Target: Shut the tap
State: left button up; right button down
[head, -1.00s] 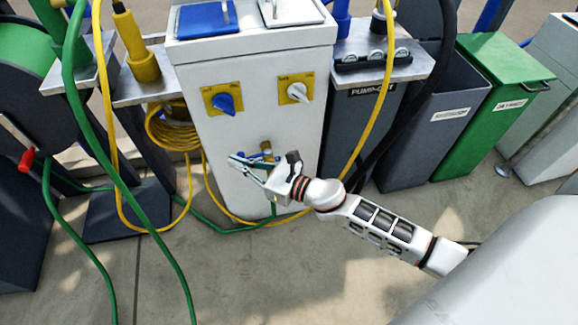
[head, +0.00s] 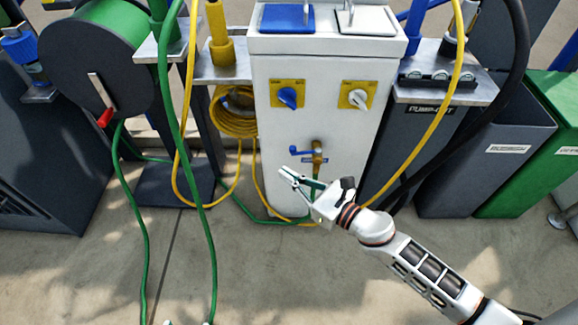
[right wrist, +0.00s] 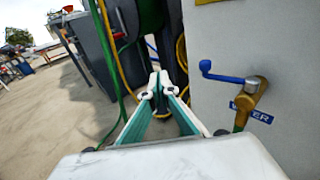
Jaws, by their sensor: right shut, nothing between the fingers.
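The tap (head: 318,158) has a brass body on the front of the white pedestal (head: 277,135). Its blue lever handle (head: 301,152) sticks out sideways to the left. In the right wrist view the tap (right wrist: 247,97) and its blue handle (right wrist: 222,77) are at the right, clear of my fingers. My right gripper (head: 289,178) is shut and empty, below and in front of the handle, apart from it. Its fingertips (right wrist: 157,85) show in the right wrist view. Only two small fingertips of my left gripper (head: 187,322) show at the bottom edge, with a gap between them.
A blue knob (head: 289,97) and a white knob (head: 357,98) sit above the tap. A green hose (head: 168,90) and a yellow hose (head: 180,150) hang to the left; a black hose (head: 522,60) hangs right.

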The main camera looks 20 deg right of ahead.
pick_arm(q)
jog(key=shift+w+a+f, duration=0.15)
jog(key=shift+w+f, duration=0.05)
jog(key=shift+f, duration=0.2)
pick_arm(e)
jog(key=s+a, duration=0.1)
jog(key=s, duration=0.5)
jog(key=shift+s+a+r, duration=0.15)
jog(key=shift+a+r, duration=0.1)
jog(key=shift+a, duration=0.1)
pick_arm(q)
jog(key=shift+r, duration=0.1)
